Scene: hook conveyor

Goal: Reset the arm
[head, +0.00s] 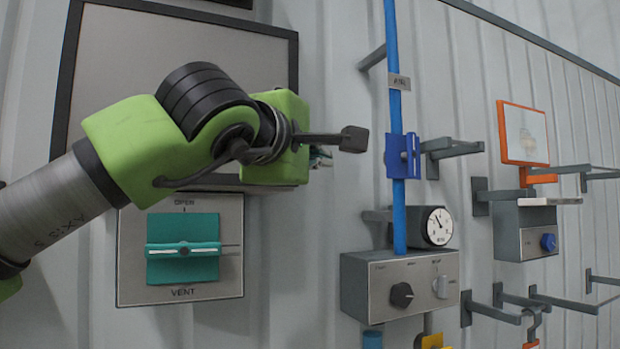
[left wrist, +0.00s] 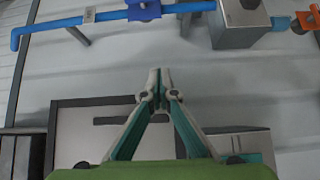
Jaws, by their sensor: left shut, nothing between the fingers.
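My left arm comes in from the left in the head view, with its green wrist in front of the dark-framed panel. My left gripper (head: 322,156) is mostly hidden behind the wrist there; only a bit of its fingers shows at the right side. In the left wrist view the left gripper (left wrist: 160,76) is shut with its tips together and nothing between them. The fingers are in front of bare wall, apart from the blue pipe (left wrist: 56,23). My right gripper is not in view.
Below the wrist is a VENT panel (head: 133,285) with a teal handle (head: 184,268) lying horizontal. To the right are a blue valve (head: 402,156), a round gauge (head: 439,226), a grey knob box (head: 380,316), an orange-framed sign (head: 525,133) and several protruding brackets (head: 452,147).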

